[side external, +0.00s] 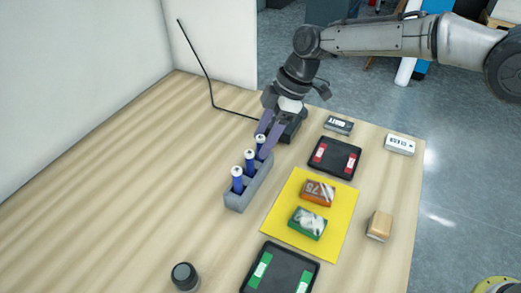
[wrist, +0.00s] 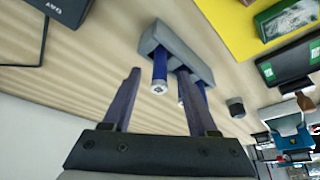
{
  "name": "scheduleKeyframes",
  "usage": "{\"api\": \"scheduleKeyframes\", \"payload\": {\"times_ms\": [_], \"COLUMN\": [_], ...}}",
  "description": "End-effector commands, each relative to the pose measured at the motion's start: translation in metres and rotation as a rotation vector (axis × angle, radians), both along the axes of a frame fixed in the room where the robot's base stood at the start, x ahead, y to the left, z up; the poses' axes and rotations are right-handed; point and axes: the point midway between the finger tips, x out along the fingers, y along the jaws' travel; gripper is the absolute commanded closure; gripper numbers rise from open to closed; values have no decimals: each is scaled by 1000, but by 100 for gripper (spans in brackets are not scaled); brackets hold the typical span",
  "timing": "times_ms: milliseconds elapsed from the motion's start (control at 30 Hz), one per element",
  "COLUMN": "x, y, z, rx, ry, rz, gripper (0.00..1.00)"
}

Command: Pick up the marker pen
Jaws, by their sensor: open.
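Three blue marker pens with white ends stand upright in a grey holder (side external: 236,202): a front pen (side external: 238,182), a middle pen (side external: 250,163) and a far pen (side external: 260,146). My gripper (side external: 262,144) is open at the far pen, with its purple fingers on either side of it. In the wrist view, the far pen (wrist: 160,70) shows between my open fingers (wrist: 158,75), with a gap to each. The holder (wrist: 178,47) is beyond the fingertips there. The other two pens (wrist: 186,88) are partly hidden by the right finger.
A yellow mat (side external: 283,205) with a brown box (side external: 318,192) and a green box (side external: 307,223) lies right of the holder. Black trays (side external: 334,157) lie behind and in front. A dark round object (side external: 185,276) stands at the front. The table's left side is clear.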

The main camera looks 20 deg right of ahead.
Motion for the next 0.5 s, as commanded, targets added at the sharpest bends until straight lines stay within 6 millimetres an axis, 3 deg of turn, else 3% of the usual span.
{"api": "scheduleKeyframes", "payload": {"times_ms": [133,400,500], "x": [1,1,1], "y": [6,7,7], "z": [-15,-17,-17], "rx": [0,1,1], "ry": [1,-1,-1], "rz": [-1,-1,-1], "gripper": [41,41,57]}}
